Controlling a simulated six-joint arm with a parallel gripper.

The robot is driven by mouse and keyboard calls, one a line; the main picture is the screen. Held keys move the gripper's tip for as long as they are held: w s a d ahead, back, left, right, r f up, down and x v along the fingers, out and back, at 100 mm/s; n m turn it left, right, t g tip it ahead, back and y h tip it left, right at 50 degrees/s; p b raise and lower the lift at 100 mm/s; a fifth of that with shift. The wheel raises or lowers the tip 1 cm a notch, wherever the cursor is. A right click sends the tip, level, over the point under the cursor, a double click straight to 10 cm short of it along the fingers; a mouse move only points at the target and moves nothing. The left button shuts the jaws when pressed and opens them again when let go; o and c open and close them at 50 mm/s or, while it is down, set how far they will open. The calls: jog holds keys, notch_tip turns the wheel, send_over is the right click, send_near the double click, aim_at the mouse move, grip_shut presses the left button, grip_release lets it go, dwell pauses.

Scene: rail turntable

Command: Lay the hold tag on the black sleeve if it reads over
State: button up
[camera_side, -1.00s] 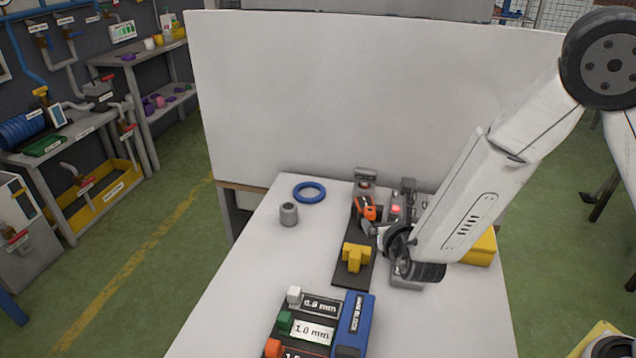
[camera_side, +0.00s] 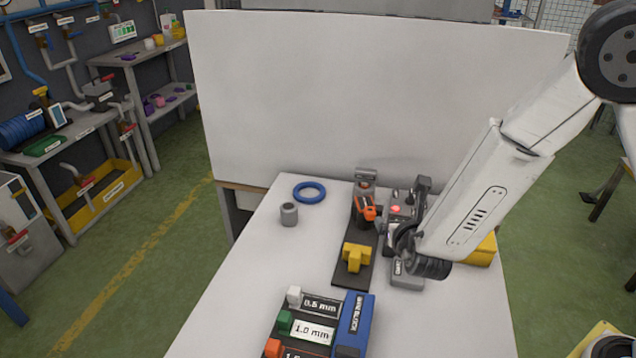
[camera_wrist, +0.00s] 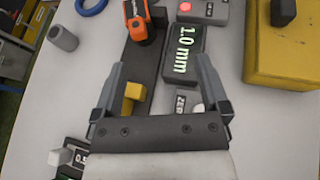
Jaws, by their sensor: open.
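A dark device has a lit display (camera_wrist: 183,51) that reads 1.0 mm in the wrist view. A red button (camera_wrist: 185,6) sits above it; the button also shows in the side view (camera_side: 396,209). My gripper (camera_wrist: 161,64) is open and empty above the table, its fingers on either side of the display and the rail. In the side view it (camera_side: 402,238) is right of the dark rail (camera_side: 349,279), partly hiding the device. I cannot make out a hold tag or a black sleeve. A grey sleeve-like cylinder (camera_side: 289,214) stands at the left.
An orange and black tool (camera_side: 364,210) and a yellow block (camera_side: 355,257) are on the rail. A blue ring (camera_side: 309,192) lies at the back left. A size rack (camera_side: 312,330) and blue box (camera_side: 354,321) are in front. A yellow box (camera_side: 484,250) is at the right. The left front table is clear.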

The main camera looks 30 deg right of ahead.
jog(key=s+d+m+g, duration=0.9)
jog(key=s+m, duration=0.3)
jog(key=m, duration=0.3)
jog(key=shift+s+a+r+m+y, duration=0.5)
jog(key=shift+m+y, duration=0.55)
jog(key=shift+m, duration=1.4)
jog(key=shift+s+a+r+m+y, duration=0.15)
jog(key=shift+a+m+y, duration=0.75)
jog(key=shift+m, duration=1.5)
jog(key=shift+s+a+r+m+y, duration=0.4)
jog(key=shift+m+y, duration=0.85)
jog(key=shift+m, duration=1.2)
